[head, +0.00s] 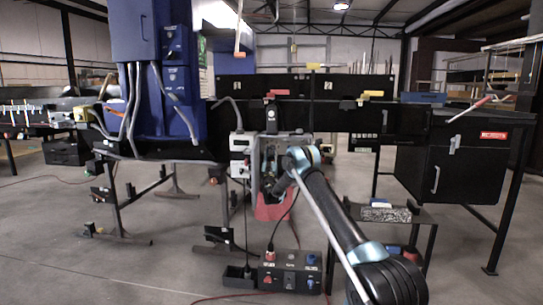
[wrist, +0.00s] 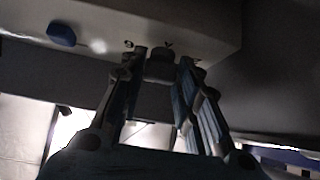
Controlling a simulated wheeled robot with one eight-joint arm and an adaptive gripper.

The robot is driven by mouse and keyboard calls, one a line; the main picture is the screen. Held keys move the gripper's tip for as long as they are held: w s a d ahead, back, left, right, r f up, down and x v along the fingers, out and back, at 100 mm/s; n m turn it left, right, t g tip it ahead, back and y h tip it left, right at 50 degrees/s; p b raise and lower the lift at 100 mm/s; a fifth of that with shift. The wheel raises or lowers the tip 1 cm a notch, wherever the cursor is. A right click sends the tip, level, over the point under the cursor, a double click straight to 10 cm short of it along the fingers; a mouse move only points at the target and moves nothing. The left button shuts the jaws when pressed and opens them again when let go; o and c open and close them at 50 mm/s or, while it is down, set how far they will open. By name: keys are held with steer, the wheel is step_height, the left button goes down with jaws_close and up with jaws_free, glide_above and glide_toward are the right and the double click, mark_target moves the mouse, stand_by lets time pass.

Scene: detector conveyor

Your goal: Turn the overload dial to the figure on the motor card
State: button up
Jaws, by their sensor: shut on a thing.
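In the wrist view, a small dark dial (wrist: 161,69) sticks out from the lower part of a pale grey box face (wrist: 200,22). My gripper (wrist: 162,60) has one finger on each side of the dial and is shut on it. Small dark marks are on the face beside the dial, too blurred to read; the dial's setting cannot be told. In the head view, my gripper (head: 268,168) is at the grey control unit (head: 240,143) below the conveyor, and my arm hides part of it. I cannot make out a motor card.
A blue knob (wrist: 61,34) sits left of the dial on the same face. In the head view, a black switch box (head: 290,272) with cables stands on the floor below. A blue detector housing (head: 150,70) is at the left, and a black cabinet (head: 455,170) at the right.

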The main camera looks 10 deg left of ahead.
steer(key=o, duration=1.1)
steer(key=shift+c, duration=0.2)
steer(key=v, duration=1.2)
steer(key=shift+f, duration=0.1)
